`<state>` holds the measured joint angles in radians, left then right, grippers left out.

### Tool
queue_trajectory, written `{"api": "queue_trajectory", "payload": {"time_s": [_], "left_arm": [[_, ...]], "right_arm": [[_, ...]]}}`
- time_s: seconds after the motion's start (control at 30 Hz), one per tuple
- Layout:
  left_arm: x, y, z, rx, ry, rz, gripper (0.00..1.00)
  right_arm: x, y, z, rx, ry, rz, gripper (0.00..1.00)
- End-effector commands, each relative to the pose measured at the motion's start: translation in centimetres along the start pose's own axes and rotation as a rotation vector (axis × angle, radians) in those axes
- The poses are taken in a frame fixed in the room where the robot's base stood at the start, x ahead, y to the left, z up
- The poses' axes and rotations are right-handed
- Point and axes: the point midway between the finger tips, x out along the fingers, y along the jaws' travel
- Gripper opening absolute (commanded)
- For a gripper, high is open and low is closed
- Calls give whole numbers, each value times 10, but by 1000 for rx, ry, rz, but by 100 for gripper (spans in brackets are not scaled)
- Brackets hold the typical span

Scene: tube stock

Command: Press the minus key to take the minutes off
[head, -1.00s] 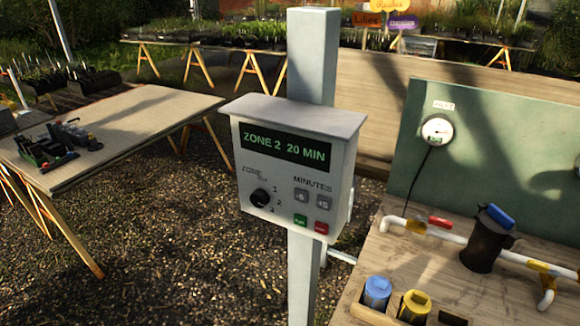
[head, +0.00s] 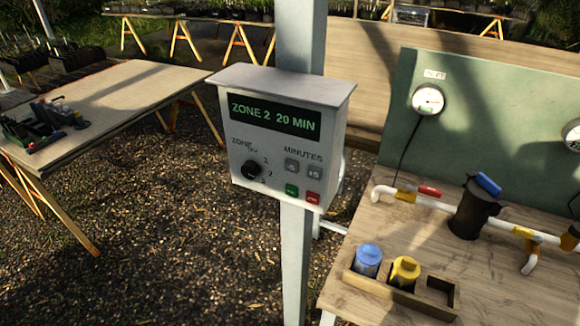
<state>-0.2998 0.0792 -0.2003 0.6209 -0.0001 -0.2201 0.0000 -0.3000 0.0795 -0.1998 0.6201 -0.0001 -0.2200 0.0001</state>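The control box (head: 240,150) is mounted on a grey post, facing me. Its display (head: 274,115) reads "ZONE 2 20 MIN". Under the word MINUTES are two grey keys: the minus key (head: 291,166) on the left and the plus key (head: 315,172) on the right. A black zone knob (head: 251,169) is at the lower left of the panel. A green key (head: 292,190) and a red key (head: 313,198) sit below the minutes keys. Neither gripper is in view, and nothing touches the box.
A wooden bench (head: 375,235) at the right holds white pipe, a black filter with a blue top (head: 474,207), and a wooden holder with a blue (head: 368,258) and a yellow (head: 404,270) canister. A table (head: 120,85) stands at the left. Space before the box looks clear.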

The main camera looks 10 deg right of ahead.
Motion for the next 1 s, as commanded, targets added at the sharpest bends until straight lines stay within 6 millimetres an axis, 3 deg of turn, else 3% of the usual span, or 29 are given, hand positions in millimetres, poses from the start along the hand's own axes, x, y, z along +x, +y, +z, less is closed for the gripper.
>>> {"api": "queue_trajectory", "payload": {"time_s": [0.03, 0.27, 1.0], "left_arm": [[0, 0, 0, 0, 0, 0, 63], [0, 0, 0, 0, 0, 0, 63], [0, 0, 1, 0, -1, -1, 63]], "right_arm": [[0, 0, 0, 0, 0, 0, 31], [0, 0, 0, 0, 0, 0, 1], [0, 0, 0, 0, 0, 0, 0]]}}
